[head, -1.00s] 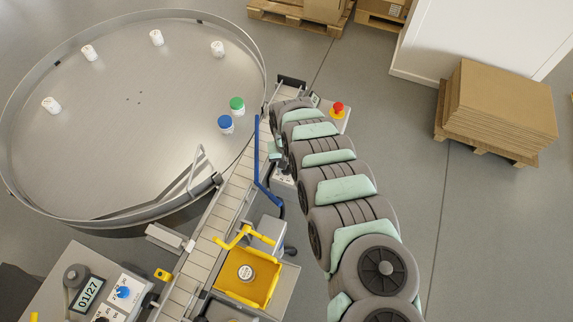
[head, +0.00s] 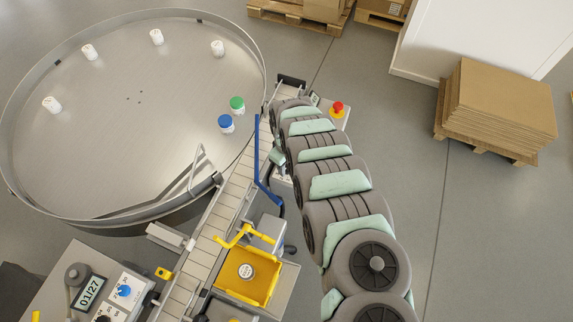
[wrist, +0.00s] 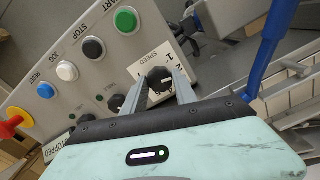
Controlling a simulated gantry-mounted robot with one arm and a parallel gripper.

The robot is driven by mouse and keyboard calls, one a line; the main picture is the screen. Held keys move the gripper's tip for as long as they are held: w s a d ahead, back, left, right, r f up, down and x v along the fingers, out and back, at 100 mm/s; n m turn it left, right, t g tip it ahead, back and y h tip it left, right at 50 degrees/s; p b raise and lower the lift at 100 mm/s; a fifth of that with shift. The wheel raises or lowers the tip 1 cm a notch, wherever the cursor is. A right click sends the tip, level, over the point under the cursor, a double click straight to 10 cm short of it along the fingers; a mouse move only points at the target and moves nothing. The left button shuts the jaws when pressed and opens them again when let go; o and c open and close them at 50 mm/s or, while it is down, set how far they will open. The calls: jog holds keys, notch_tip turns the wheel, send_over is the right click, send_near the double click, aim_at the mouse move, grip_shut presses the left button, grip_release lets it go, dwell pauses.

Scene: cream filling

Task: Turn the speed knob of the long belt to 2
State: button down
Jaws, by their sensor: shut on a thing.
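The black speed knob (wrist: 159,77) sits on a grey control panel under the word SPEED in the wrist view. The numerals 1 and 2 show beside it. My gripper (wrist: 160,84) is shut on this knob, one grey finger on each side. A pale mark shows on the knob, but I cannot tell exactly which number it points to. In the head view my arm hides the knob and most of the panel. A slatted belt (head: 205,247) runs past the panel's side in the head view.
The panel has a green button (wrist: 126,20), a black one (wrist: 94,48), a white one (wrist: 67,71), a blue one (wrist: 46,90) and a red emergency stop (wrist: 11,123). A blue rail (wrist: 268,45) stands close on the right. A round turntable (head: 110,120) lies left of my arm.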

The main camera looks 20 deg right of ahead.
aim_at(287, 168)
dwell(0.4)
jog(key=c, duration=1)
grip_release()
jog(key=shift+o, duration=0.2)
notch_tip(287, 168, up, 11)
jog(key=shift+f, duration=0.15)
